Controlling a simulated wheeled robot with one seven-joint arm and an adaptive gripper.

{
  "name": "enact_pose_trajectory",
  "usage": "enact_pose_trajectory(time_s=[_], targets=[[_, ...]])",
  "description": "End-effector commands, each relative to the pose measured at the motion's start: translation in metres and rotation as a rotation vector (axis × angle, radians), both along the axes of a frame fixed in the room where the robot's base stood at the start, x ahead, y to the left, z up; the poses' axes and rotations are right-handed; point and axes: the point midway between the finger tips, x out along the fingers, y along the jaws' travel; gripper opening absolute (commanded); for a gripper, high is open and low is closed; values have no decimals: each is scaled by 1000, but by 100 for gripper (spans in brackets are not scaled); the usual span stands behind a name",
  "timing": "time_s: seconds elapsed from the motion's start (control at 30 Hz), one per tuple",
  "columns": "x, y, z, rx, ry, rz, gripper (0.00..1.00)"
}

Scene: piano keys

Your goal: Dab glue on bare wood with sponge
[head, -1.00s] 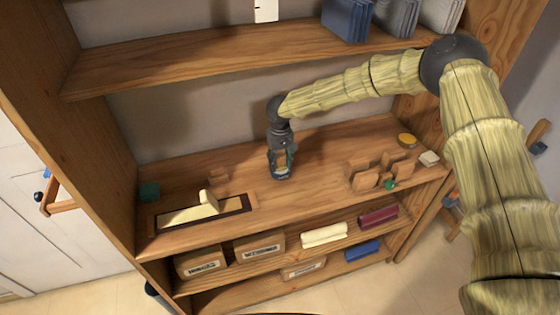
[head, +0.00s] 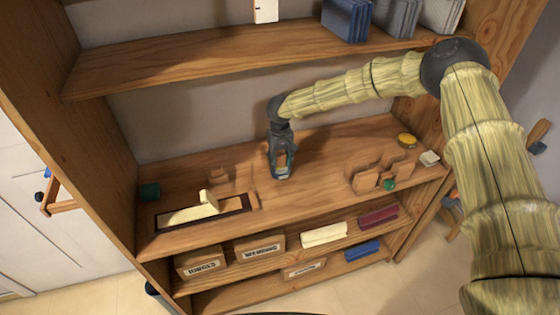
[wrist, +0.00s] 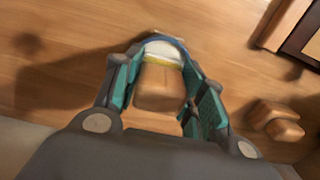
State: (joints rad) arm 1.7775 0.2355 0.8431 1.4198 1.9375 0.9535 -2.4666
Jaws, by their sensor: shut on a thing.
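My gripper (head: 281,172) is over the middle of the wooden shelf, pointing down. Its teal-padded fingers are shut on a tan block, which looks like the sponge (wrist: 160,88) in the wrist view. Just beyond the block is a white, rounded thing with a yellow band and blue edge (wrist: 165,50); I cannot tell whether the block touches it. To the left, a dark-framed tray (head: 248,207) holds a pale long piece with an upright cream block (head: 208,199). I cannot make out any glue or which surface is bare wood.
Small wooden blocks (wrist: 275,118) lie near the gripper. A dark green block (head: 149,192) stands far left. Wooden blocks (head: 365,180), a small green thing (head: 389,185), a yellow round thing (head: 407,139) and a white block (head: 429,158) are at right. An upper shelf (head: 220,65) overhangs behind.

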Motion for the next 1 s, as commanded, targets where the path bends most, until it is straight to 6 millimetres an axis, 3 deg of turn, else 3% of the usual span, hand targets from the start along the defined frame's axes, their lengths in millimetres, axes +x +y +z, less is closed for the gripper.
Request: enact_pose_trajectory(time_s=[1.0], targets=[[0,0,62,0,-1,-1,21]])
